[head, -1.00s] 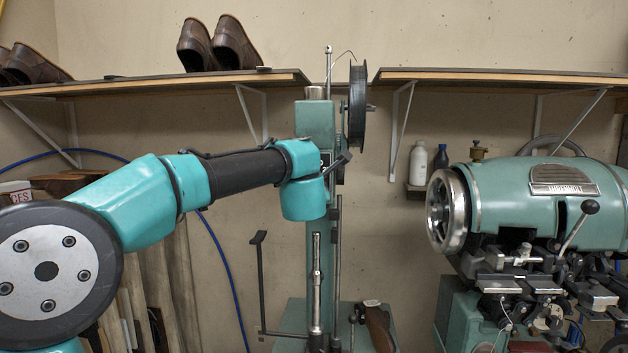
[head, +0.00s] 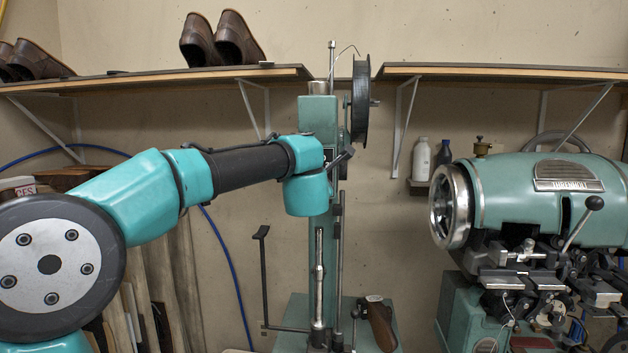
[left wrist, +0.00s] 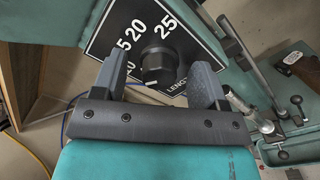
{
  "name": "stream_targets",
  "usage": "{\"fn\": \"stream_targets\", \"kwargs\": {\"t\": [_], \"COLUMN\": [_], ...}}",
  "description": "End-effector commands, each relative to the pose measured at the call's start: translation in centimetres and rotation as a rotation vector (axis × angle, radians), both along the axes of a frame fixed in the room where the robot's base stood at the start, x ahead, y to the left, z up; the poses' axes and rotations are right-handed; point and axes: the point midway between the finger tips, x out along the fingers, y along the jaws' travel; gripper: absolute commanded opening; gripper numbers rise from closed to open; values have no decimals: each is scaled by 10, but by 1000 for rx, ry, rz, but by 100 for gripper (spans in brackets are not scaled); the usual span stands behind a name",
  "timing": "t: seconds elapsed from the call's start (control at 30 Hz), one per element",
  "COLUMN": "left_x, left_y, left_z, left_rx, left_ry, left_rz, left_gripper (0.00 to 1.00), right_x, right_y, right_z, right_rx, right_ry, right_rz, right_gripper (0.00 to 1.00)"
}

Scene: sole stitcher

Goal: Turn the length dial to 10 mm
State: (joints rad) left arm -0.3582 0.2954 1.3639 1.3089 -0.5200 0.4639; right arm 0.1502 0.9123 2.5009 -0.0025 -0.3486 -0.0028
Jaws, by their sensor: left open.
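The length dial is a black round knob (left wrist: 158,66) on a black scale plate (left wrist: 103,45) in the left wrist view. White numbers 20 and 25 show, with a partly hidden number ending in 5 and part of the word LENGTH. My left gripper (left wrist: 160,80) is open, with one finger on each side of the knob; I cannot tell whether they touch it. Which number the knob points to is not clear. In the head view my left arm's end covers the dial on the teal machine column (head: 317,115). My right gripper is in neither view.
A black spool (head: 360,100) stands at the column's top. To the right is a teal machine (head: 540,200) with a metal handwheel (head: 450,207). Shelves with brown shoes (head: 222,40) run along the wall.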

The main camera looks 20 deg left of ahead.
Motion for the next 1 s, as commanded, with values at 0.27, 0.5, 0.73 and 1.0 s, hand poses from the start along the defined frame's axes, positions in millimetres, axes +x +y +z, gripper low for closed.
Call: {"fn": "stream_targets", "kwargs": {"t": [0.27,0.5,0.73,1.0], "left_x": [-28,-73,-117,-160], "left_y": [-5,-11,-18,-25], "left_z": [1,1,1,1], "left_rx": [1,0,0,-1], "left_ry": [-1,-2,-2,-1], "left_rz": [-3,-3,-3,-2], "left_gripper": [66,66,66,66], "right_x": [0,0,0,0], "right_y": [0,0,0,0], "right_z": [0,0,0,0], "right_rx": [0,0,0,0], "right_ry": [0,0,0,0], "right_rz": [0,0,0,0], "right_gripper": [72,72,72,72]}}
